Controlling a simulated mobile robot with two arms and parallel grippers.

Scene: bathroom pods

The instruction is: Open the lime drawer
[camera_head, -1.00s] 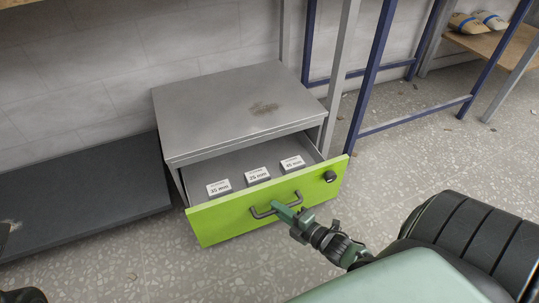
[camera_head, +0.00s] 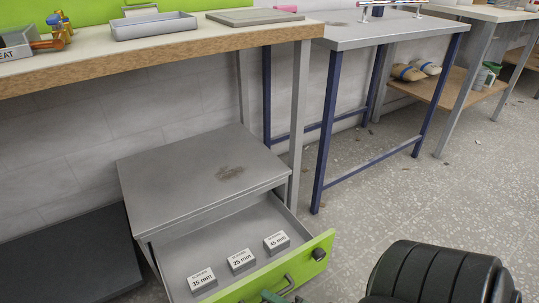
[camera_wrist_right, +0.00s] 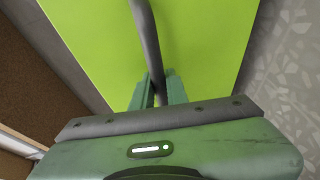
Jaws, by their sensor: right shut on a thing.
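The lime drawer (camera_head: 310,255) stands pulled well out of a low grey metal cabinet (camera_head: 200,178). Inside it are three small labelled boxes: 35 mm (camera_head: 202,281), 25 mm (camera_head: 241,261) and 45 mm (camera_head: 276,242). A dark bar handle (camera_head: 287,284) is on its lime front. My right gripper (camera_head: 273,298) is at this handle, mostly cut off by the lower picture edge. In the right wrist view, the green fingers of the gripper (camera_wrist_right: 157,88) are shut on the handle (camera_wrist_right: 146,35), one on each side. My left gripper is not in view.
A wooden-edged workbench (camera_head: 150,62) overhangs the cabinet, with a grey tray (camera_head: 153,27) on it. A blue-legged table (camera_head: 390,30) stands to the right. A dark low platform (camera_head: 70,255) lies left of the cabinet.

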